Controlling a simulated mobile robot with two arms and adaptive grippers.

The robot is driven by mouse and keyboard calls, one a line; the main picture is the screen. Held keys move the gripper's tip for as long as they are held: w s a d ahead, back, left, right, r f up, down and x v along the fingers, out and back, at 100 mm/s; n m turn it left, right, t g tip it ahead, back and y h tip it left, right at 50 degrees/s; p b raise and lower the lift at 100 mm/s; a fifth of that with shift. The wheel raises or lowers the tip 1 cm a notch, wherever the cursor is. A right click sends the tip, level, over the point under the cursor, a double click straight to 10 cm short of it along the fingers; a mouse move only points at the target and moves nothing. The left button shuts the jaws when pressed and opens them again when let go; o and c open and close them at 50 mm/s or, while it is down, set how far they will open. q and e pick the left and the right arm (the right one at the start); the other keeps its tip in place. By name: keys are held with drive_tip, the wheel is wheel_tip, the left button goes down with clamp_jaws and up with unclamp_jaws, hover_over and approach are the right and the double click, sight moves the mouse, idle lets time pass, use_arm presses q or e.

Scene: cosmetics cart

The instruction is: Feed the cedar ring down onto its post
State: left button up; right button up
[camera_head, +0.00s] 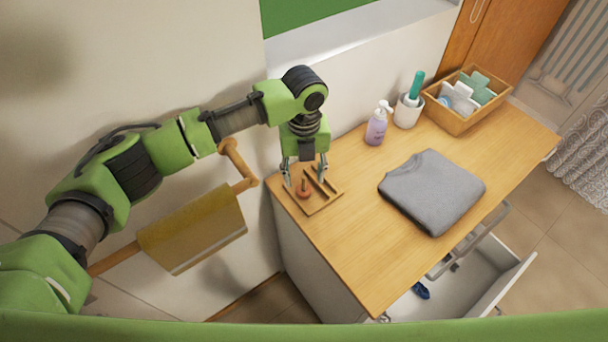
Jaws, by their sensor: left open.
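My left gripper (305,177) is open above a small wooden tray (322,208) at the left end of the table. Its two fingers are spread apart and point down, with nothing visible between them. A reddish-brown cedar ring (303,194) lies low in the tray's left part, just below the fingers. A short upright post (304,183) shows at the ring, and the ring appears to sit around its base. The view is too small to tell how fully it is seated. My right gripper is not in view.
A folded grey sweater (432,190) lies mid-table. A purple pump bottle (376,126), a white cup (407,112) and a wooden box (451,121) stand along the back. An open drawer (470,285) juts from the front. A towel (195,230) hangs at left.

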use_arm(q)
wheel_tip(320, 180, up, 11)
drive_tip(key=shift+r, duration=0.15)
idle(0.9)
